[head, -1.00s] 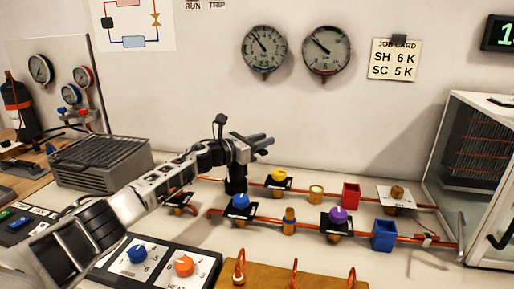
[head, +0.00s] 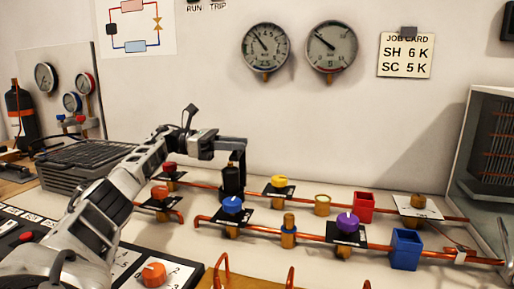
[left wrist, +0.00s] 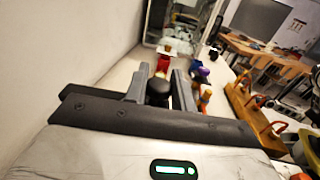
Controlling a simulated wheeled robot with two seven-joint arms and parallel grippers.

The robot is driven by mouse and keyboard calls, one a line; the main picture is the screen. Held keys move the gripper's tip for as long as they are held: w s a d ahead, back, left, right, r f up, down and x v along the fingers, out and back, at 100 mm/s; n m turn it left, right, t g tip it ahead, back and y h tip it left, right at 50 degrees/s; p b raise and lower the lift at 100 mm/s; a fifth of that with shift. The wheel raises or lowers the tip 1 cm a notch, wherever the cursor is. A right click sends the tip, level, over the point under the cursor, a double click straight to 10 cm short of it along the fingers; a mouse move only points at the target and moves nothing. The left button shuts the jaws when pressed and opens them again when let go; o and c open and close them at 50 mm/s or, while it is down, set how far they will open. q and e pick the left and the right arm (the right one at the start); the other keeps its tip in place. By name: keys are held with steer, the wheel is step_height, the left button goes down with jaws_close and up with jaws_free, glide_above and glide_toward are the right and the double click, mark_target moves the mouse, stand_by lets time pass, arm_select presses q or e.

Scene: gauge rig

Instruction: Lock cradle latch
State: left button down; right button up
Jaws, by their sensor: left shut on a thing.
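My left gripper (head: 234,148) is shut on a black upright piece (head: 232,180) behind the blue knob. In the left wrist view the dark rounded top of this black piece (left wrist: 158,92) sits between the two grey fingers (left wrist: 157,88). The lower end of the piece is close to the copper pipe and blue knob (head: 232,204); I cannot tell whether it touches the bench. I cannot pick out any part that is clearly the cradle latch. My right gripper is not in view.
Along the copper pipes stand a yellow knob (head: 279,182), a purple knob (head: 347,222), a red block (head: 364,204) and a blue block (head: 405,249). Two gauges and a job card (head: 406,55) are on the wall. A glass-sided cabinet (head: 490,140) stands at the right.

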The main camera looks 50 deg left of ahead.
arm_select(q)
steer(key=shift+s+a+g, duration=0.15)
steer(key=shift+a+g, duration=0.1)
steer(key=shift+g, duration=0.05)
steer(key=c, duration=1.2)
jaws_free()
steer(key=shift+o, duration=0.2)
steer(key=shift+r, duration=0.1)
